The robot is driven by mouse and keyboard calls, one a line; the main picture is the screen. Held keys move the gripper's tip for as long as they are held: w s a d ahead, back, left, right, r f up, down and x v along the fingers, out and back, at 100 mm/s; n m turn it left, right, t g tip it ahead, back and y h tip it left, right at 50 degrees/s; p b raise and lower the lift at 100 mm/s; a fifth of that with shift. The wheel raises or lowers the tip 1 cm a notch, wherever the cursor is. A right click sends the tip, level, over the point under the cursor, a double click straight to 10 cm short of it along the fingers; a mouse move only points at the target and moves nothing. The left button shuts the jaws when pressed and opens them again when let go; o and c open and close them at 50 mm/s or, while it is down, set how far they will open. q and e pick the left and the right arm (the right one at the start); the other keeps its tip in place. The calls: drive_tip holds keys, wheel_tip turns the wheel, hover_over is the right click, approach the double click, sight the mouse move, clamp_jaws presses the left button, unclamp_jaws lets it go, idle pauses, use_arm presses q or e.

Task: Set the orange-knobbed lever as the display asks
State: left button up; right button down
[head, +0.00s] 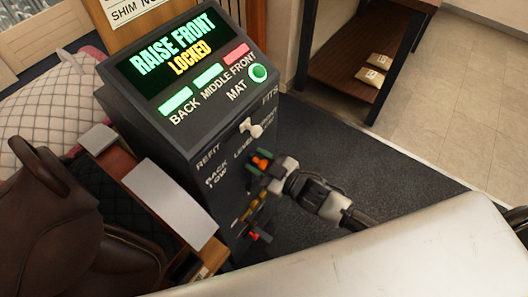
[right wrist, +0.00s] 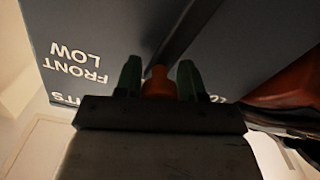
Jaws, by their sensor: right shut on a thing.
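The dark display (head: 175,48) on the console reads "RAISE FRONT" in green and "LOCKED" in yellow. Below it, the bars over BACK and MIDDLE are green, the FRONT bar is red, and the round MAT light is green. The orange knob (head: 261,160) of the lever is on the console's front face, near "LEVEL" and "BACK LOW". My right gripper (head: 263,164) is shut on it. In the right wrist view the green fingers of my right gripper (right wrist: 158,75) stand on both sides of the orange knob (right wrist: 158,84). My left gripper is not in view.
A white-handled lever (head: 251,127) sits higher on the console, between "REFIT" and "FITS". Small orange and red parts (head: 258,233) show lower down. A brown saddle (head: 60,215) is at the left. Dark floor mat (head: 345,165) lies right of the console.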

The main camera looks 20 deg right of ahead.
drive_tip(key=shift+s+a+f+n, duration=0.1)
drive_tip(key=shift+s+n, duration=0.05)
drive_tip(key=shift+n, duration=0.45)
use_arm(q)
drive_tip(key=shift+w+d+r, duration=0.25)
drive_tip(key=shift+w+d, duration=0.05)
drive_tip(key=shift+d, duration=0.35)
use_arm(e)
drive_tip(key=c, duration=1)
unclamp_jaws()
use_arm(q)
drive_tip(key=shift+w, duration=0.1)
use_arm(e)
drive_tip(key=shift+o, duration=1.1)
drive_tip(key=shift+s, duration=0.2)
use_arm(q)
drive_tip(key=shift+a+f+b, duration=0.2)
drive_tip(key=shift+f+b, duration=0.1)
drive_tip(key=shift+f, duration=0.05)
use_arm(e)
drive_tip(key=v, duration=1)
drive_tip(key=shift+d, duration=0.25)
drive_tip(key=shift+s, duration=0.1)
